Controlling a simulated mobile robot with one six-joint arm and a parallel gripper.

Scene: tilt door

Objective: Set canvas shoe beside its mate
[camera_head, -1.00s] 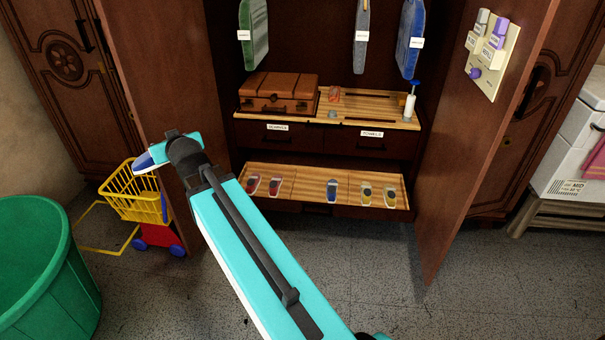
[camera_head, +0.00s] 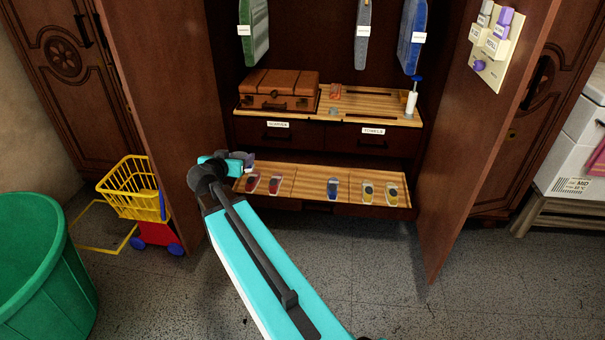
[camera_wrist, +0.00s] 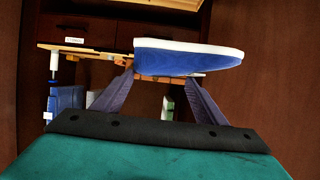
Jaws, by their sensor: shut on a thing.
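My gripper (camera_head: 240,162) is in front of the left end of the low wooden shoe shelf (camera_head: 294,183), just inside the left door. In the wrist view my gripper (camera_wrist: 160,74) is shut on a blue canvas shoe (camera_wrist: 188,60) with a white sole, held crosswise at the fingertips. In the head view only a small part of this shoe shows beyond the gripper. A single blue shoe (camera_head: 332,189) stands on the shelf, to the right of a red pair (camera_head: 263,183) and left of a yellow pair (camera_head: 379,193). Bare board lies on both sides of it.
The wardrobe's open left door (camera_head: 165,110) and right door (camera_head: 485,140) flank the shelf. Above it are drawers, a brown suitcase (camera_head: 279,90) and a pump bottle (camera_head: 411,100). A yellow toy cart (camera_head: 135,190) and a green bin (camera_head: 45,265) stand at the left.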

